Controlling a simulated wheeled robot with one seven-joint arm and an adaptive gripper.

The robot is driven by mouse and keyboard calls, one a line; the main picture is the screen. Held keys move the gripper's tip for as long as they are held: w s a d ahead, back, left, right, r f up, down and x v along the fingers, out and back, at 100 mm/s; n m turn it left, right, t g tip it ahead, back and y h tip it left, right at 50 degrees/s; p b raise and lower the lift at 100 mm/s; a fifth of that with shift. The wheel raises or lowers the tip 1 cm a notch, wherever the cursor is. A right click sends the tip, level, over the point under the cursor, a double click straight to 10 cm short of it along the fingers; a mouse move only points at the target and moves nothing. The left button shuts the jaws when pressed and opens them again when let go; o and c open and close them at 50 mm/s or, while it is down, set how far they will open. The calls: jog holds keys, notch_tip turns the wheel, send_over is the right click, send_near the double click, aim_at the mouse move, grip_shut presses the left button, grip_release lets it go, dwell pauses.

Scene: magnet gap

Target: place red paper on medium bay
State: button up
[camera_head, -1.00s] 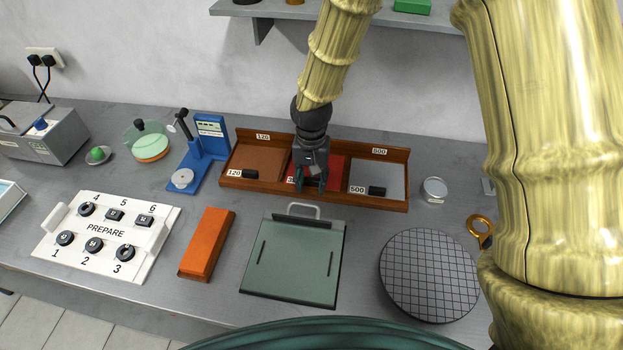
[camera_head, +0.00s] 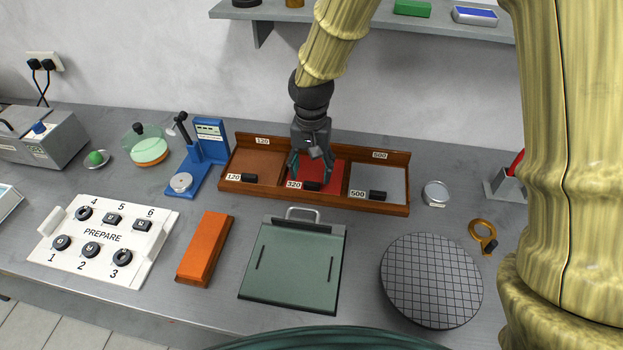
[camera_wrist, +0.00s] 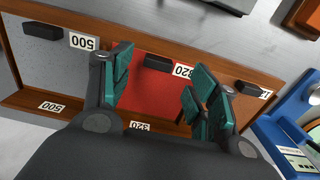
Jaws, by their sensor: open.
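The red paper (camera_head: 328,172) lies in the middle compartment, labelled 320, of a wooden tray (camera_head: 400,208). A small black block (camera_head: 311,186) sits at its front edge beside the 320 label. My gripper (camera_head: 312,174) is open and empty above the red paper, pointing down. In the wrist view the red paper (camera_wrist: 160,95) shows between the open teal fingers (camera_wrist: 160,98), with the black block (camera_wrist: 158,63) beyond. Which place is the medium bay is not marked by name; the tray's compartments read 120, 320 and 500.
A brown sheet (camera_head: 262,163) and a grey sheet (camera_head: 376,180) fill the side compartments. A green-grey board (camera_head: 292,265) with a handle, an orange block (camera_head: 205,248) and a gridded disc (camera_head: 431,281) lie in front. A blue stand (camera_head: 208,145) is close on the left.

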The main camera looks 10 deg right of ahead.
notch_tip(320, 180, up, 6)
jog(key=shift+r+b, duration=0.15)
jog(key=shift+b, duration=0.3)
